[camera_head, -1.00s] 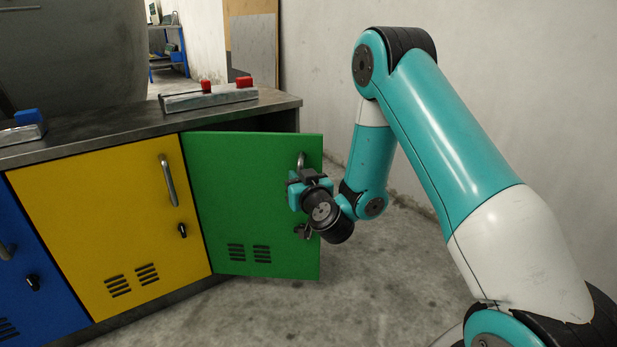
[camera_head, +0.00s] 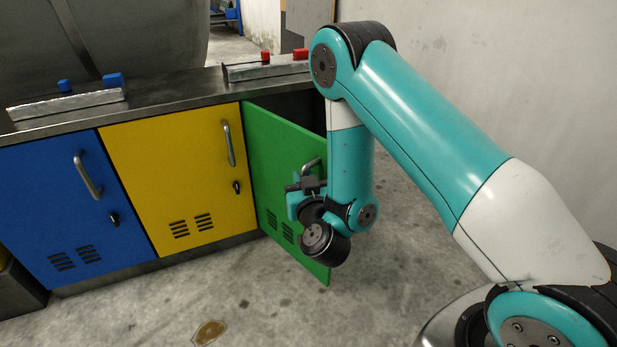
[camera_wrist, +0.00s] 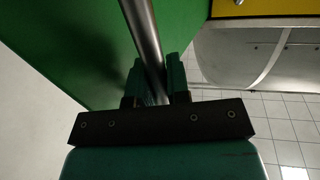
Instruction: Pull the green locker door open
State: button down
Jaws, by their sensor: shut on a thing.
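The green locker door (camera_head: 277,160) stands partly open at the right end of the cabinet, swung out toward me. Its left edge meets the yellow door, and a dark opening shows above and behind it. My gripper (camera_head: 312,184) is at the metal handle (camera_head: 313,163) on the door's outer side. In the wrist view the handle bar (camera_wrist: 144,38) runs between the two fingers of my gripper (camera_wrist: 153,85), which are shut on it. The green door (camera_wrist: 70,40) fills the upper left there. My arm hides the door's right part and its lock.
The yellow door (camera_head: 178,165) and blue door (camera_head: 75,205) are shut, each with a protruding handle. The metal worktop (camera_head: 170,103) carries bars with blue and red blocks. The concrete floor (camera_head: 240,305) in front is clear apart from a brown patch. A wall stands at the right.

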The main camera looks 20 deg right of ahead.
jog(key=shift+d, duration=0.3)
jog(key=shift+a+f, duration=0.1)
jog(key=c, duration=1.1)
grip_release()
jog(key=shift+s, duration=0.1)
notch_tip(320, 180, up, 20)
jog(key=p, duration=1.2)
